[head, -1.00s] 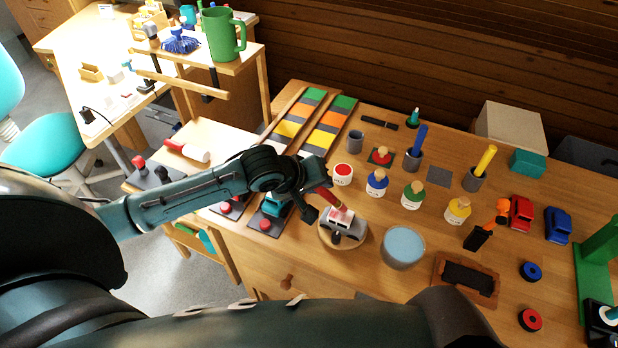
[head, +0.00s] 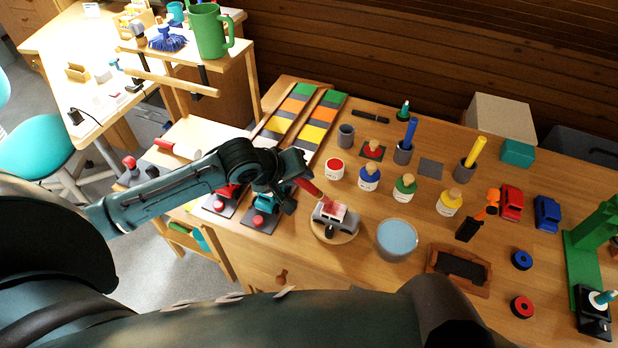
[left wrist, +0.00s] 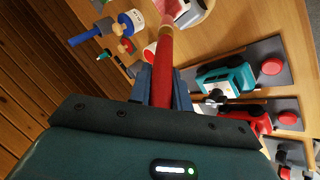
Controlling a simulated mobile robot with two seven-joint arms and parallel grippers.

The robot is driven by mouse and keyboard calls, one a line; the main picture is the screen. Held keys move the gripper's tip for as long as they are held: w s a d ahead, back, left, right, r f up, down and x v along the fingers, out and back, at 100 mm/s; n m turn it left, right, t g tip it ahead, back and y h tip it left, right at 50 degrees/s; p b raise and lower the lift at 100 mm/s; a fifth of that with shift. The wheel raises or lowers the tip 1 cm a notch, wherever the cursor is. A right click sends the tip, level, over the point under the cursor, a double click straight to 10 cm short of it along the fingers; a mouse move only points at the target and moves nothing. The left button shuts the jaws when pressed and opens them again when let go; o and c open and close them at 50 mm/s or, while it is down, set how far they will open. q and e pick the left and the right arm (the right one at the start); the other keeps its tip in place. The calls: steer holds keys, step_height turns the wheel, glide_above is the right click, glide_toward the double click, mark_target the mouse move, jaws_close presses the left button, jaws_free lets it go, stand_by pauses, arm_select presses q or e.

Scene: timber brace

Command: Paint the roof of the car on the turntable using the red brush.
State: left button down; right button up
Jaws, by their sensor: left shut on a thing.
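My left gripper (head: 291,183) is shut on the red brush (head: 308,188), which slants down to the car. The brush also shows in the left wrist view (left wrist: 163,75), running from between the fingers toward the car. The grey toy car (head: 346,226) stands on the round wooden turntable (head: 318,232). Its white roof (head: 338,211) shows a pinkish-red area by the brush tip. The tip is at or just above the roof; contact is hard to tell. In the left wrist view the pink roof (left wrist: 174,8) is cut by the top edge. My right gripper is not in view.
The open red paint jar (head: 334,168) is behind the turntable. A water cup (head: 397,239) stands close to its right. Blue, green and yellow paint bottles stand behind.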

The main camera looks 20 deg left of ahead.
arm_select(q)
steer(key=shift+a, duration=0.1)
steer(key=shift+r, duration=3.05)
steer(key=shift+r, duration=1.5)
